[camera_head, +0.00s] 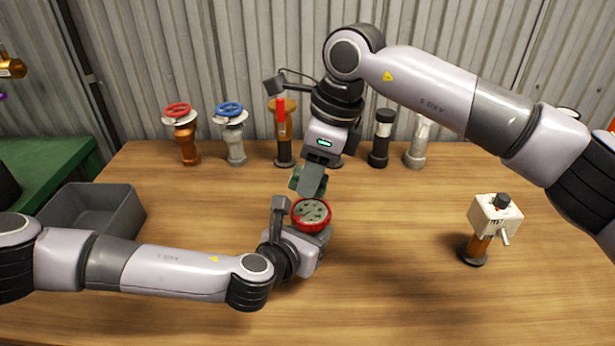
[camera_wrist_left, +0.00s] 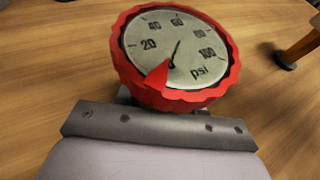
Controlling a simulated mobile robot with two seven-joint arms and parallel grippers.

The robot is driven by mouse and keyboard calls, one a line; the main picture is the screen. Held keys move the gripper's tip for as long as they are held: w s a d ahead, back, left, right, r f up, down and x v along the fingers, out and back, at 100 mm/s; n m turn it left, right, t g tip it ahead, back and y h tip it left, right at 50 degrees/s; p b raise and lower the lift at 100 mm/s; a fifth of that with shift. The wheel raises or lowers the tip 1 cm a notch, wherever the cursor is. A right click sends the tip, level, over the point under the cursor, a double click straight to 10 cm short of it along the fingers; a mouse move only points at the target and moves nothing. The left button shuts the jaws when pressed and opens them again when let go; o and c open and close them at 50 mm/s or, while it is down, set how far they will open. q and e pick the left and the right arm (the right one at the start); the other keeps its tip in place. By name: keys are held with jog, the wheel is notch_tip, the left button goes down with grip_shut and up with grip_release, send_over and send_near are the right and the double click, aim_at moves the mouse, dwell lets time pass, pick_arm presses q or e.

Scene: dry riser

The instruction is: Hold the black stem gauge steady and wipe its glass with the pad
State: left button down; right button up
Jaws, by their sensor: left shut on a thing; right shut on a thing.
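The gauge (camera_head: 311,214) has a red scalloped rim and a pale round dial. It is held above the table, and its stem is hidden. In the left wrist view the gauge (camera_wrist_left: 175,48) shows a psi scale, a dark needle and a red pointed tab over the dial's lower edge. My left gripper (camera_head: 313,236) is shut on the gauge from below. My right gripper (camera_head: 312,182) points down just above the dial, shut on a dark green pad (camera_head: 296,180). The pad looks slightly apart from the glass; contact cannot be told for sure.
Valves with a red wheel (camera_head: 178,112) and a blue wheel (camera_head: 230,112) stand along the back with other fittings. A grey bin (camera_head: 95,205) is at left. A white-headed fitting (camera_head: 495,215) stands at right. The wooden table (camera_head: 400,290) is clear in front.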

jog(key=d, duration=0.7)
jog(key=shift+d, duration=0.15)
dwell(0.3)
pick_arm(q)
jog(key=c, duration=0.6)
grip_release()
jog(key=shift+c, duration=0.2)
jog(key=shift+s, duration=0.1)
jog(key=v, duration=1.1)
jog(key=shift+s+a+r, duration=0.15)
jog(key=shift+s+a, duration=0.05)
jog(key=shift+s, duration=0.1)
jog(key=shift+s, duration=0.1)
pick_arm(e)
jog(key=shift+s, duration=0.1)
